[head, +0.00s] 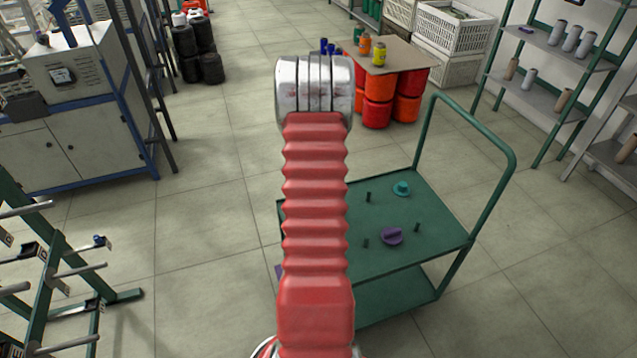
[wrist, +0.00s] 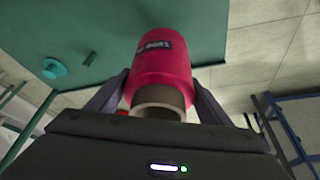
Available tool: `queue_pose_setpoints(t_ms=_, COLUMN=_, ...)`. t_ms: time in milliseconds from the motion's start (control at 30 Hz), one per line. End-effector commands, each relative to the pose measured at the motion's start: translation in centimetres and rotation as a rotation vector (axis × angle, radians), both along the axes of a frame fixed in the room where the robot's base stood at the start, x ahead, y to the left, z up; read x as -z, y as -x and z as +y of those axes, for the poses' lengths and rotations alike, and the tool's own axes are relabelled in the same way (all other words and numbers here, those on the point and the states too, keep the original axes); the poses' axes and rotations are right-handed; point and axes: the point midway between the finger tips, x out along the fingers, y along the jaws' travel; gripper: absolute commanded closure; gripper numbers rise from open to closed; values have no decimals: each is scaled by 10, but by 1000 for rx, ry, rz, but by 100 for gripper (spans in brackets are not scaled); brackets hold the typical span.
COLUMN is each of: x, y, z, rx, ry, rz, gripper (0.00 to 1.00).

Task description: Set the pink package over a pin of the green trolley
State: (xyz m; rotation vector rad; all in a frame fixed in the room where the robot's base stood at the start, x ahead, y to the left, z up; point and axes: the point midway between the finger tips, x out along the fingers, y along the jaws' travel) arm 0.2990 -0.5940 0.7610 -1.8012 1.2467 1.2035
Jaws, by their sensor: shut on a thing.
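The pink package (wrist: 165,65), a cone-like spool with a dark label and a brown tube end, shows in the wrist view. My gripper (wrist: 160,92) is shut on it, one dark finger on each side. The green trolley (head: 440,215) stands at the right of centre in the head view, with a push handle. Several short dark pins stand on its top; a bare pin (head: 417,228) shows at the right. The trolley top also shows behind the package in the wrist view (wrist: 100,30). In the head view my red arm hides my gripper, the package and the trolley's left part.
A teal piece (head: 401,188) and a purple piece (head: 391,236) sit on the trolley top. Shelving (head: 545,95) is at the right, a green rack (head: 50,270) at the left. Floor between is clear.

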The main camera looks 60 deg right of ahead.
Motion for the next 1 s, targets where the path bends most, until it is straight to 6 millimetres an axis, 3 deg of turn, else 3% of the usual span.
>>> queue_pose_setpoints(t_ms=1000, x=25, y=0, z=0, rx=0, ry=-1, rz=0, gripper=58)
